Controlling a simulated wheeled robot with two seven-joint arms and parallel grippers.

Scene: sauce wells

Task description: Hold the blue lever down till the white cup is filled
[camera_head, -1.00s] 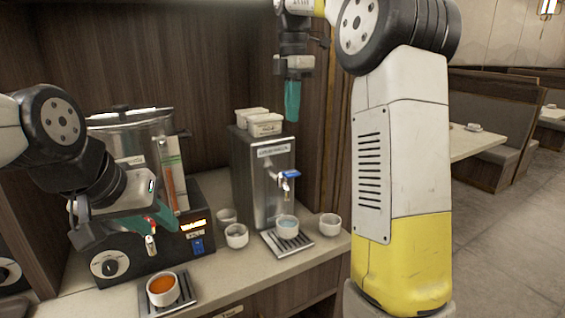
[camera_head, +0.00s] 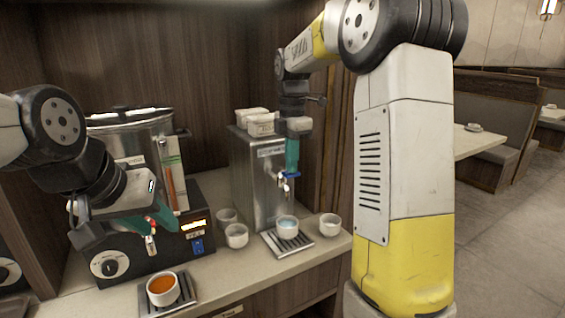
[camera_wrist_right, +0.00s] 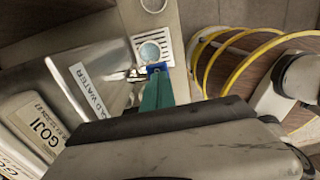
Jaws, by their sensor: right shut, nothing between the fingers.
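The blue lever (camera_head: 294,176) is on the tap of the steel water dispenser (camera_head: 259,196). My right gripper (camera_head: 291,169) is shut and empty, with its green fingertips down at the lever, seemingly touching it from above. In the right wrist view the green fingers (camera_wrist_right: 157,92) end at the blue lever (camera_wrist_right: 156,67). The white cup (camera_head: 287,228) stands upright under the tap on a drip tray, with pale blue liquid inside; I cannot make out a stream. My left gripper (camera_head: 157,222) is by the tap of the soup warmer at left; its opening is unclear.
White cups stand on both sides of the drip tray (camera_head: 270,240): one (camera_head: 330,225) at right, two (camera_head: 236,236) at left. A cup of orange liquid (camera_head: 162,290) sits at front left. White tubs (camera_head: 262,126) rest on the dispenser, close behind my right gripper.

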